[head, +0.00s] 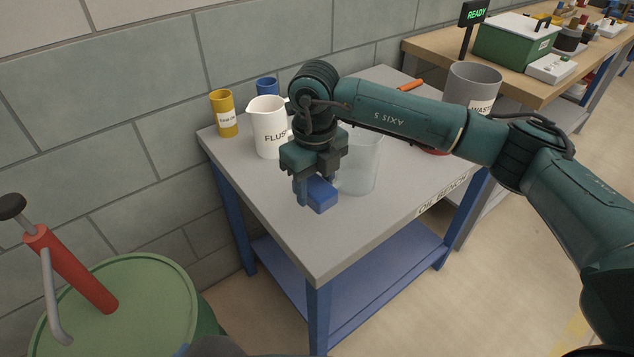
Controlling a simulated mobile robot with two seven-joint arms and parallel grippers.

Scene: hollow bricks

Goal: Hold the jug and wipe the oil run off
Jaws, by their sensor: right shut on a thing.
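My right gripper (311,194) points down over the bench and is shut on a blue block (321,195), perhaps a wiping pad. A clear jug or beaker (362,170) stands upright just right of the block, partly hidden by my gripper and arm. I cannot tell whether block and clear vessel touch. A white jug (267,130), its label starting "FLUS", stands upright behind and left of the gripper, its right side partly hidden. I cannot make out an oil run on either vessel. My left gripper is not in view.
The grey bench top (310,245) is clear at its front corner. A yellow can (224,114) and a blue container (267,87) stand at the back left. A grey waste bin (472,86) stands at the right. A green drum (130,300) with a pump is lower left.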

